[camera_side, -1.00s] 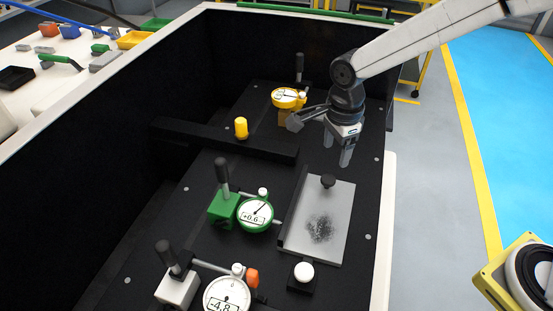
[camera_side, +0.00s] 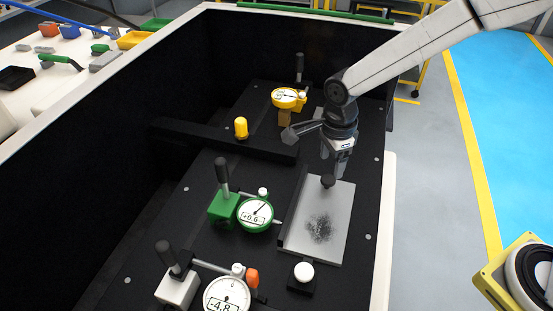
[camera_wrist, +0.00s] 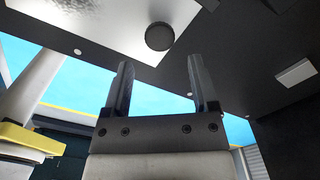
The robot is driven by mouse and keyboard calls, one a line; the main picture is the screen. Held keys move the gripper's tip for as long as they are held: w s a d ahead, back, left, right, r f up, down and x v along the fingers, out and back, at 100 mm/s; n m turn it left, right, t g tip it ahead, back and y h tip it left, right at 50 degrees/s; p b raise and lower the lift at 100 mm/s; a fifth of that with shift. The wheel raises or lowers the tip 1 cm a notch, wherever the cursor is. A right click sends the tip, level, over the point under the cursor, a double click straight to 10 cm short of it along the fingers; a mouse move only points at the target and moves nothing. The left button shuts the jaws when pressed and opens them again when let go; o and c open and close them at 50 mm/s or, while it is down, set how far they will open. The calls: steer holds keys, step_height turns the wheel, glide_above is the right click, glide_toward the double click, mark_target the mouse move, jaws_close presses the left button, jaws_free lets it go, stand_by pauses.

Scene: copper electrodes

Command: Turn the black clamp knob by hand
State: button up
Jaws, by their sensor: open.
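The black clamp knob (camera_side: 328,181) stands at the far end of a grey plate (camera_side: 337,238) with a dark speckled patch. My gripper (camera_side: 334,174) is close to the knob in the side view, pointing down, with its fingertips just behind or above it. The exact gap cannot be told there. In the wrist view the knob (camera_wrist: 159,36) shows as a dark round disc beyond the two fingertips, roughly midway between their lines. My gripper (camera_wrist: 157,62) is open there, with nothing between the fingers.
A green dial gauge (camera_side: 255,214) stands left of the plate. A white knob (camera_side: 303,272) sits at its near end. A yellow gauge (camera_side: 287,98) and a yellow peg (camera_side: 241,127) stand farther back. Another gauge (camera_side: 226,294) is at the front. Dark bench floor lies right of the plate.

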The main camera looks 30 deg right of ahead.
mark_target(328, 178)
steer(key=shift+f, duration=2.05)
steer(key=shift+f, duration=0.3)
steer(key=shift+c, duration=0.2)
steer(key=c, duration=0.9)
